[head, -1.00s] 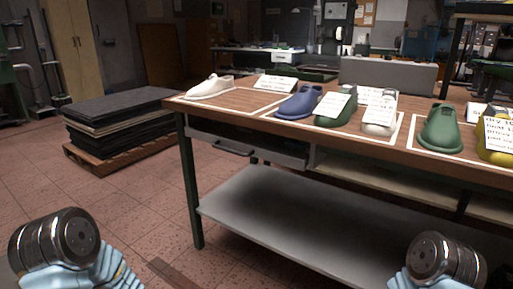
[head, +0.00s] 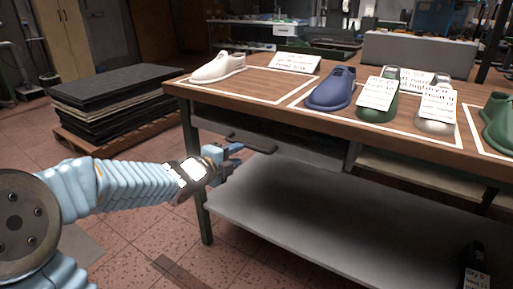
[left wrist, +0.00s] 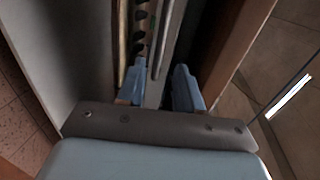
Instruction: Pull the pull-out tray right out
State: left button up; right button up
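The pull-out tray (head: 310,158) is a grey drawer hung under the left part of the wooden workbench top, with a dark bar handle (head: 252,142) along its front. It looks pushed in. My left gripper (head: 230,155) is at the handle's left end, just in front of the tray. In the left wrist view its two blue fingers (left wrist: 158,88) stand apart, and a thin metal bar runs ahead between them. I cannot tell whether the fingers touch it. My right gripper is out of view.
Shoe lasts stand on the workbench (head: 268,84): white (head: 218,67), blue (head: 331,88), green (head: 377,106) and others, with paper cards. A grey lower shelf (head: 300,205) lies below the tray. A pallet of dark sheets (head: 115,100) stands at left. The floor in front is clear.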

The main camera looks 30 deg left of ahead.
aim_at(251, 148)
pick_arm(q)
jog(key=x, duration=0.9)
jog(key=shift+d, duration=0.1)
grip_shut()
jog(key=shift+f, duration=0.1)
